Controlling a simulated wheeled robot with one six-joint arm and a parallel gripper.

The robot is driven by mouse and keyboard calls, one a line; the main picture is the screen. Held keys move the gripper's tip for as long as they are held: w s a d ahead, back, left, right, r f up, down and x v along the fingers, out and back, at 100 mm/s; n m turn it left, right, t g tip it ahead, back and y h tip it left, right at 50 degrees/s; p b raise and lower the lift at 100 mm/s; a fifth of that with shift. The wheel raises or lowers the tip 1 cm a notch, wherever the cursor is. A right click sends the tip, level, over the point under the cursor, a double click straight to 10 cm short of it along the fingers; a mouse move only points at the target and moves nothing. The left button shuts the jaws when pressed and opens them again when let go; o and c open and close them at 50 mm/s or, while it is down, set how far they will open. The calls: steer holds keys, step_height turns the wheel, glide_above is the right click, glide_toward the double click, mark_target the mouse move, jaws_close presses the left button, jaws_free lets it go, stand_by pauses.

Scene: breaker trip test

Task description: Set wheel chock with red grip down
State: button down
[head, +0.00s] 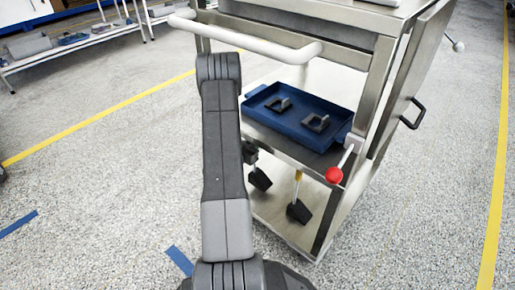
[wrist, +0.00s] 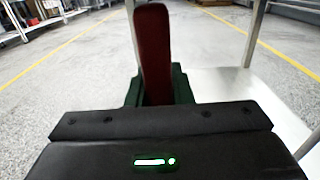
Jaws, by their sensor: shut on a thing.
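In the wrist view my gripper (wrist: 156,88) is shut on the red grip (wrist: 154,45) of the wheel chock, which stands upright between the dark fingers. The chock's body is hidden there below the gripper. In the head view my arm hides most of the gripper. A black wedge (head: 260,179) shows just right of my arm, low in the cart, its upper part by a dark piece partly behind the arm. It looks like the held chock; whether it touches the lower deck I cannot tell.
Another black wedge (head: 299,212) with a yellow grip (head: 298,178) stands on the cart's lower deck. A blue tray (head: 335,112) with dark blocks lies on the shelf above. A red-knobbed lever (head: 334,175) and cart posts bound the space. Open floor lies left.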

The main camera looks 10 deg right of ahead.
steer(key=shift+f+b, duration=0.95)
steer(key=shift+f, duration=0.8)
steer(key=c, duration=1.3)
jaws_free()
steer(key=shift+f, duration=0.1)
steer(key=shift+p+v, duration=1.95)
steer(key=shift+v, duration=4.05)
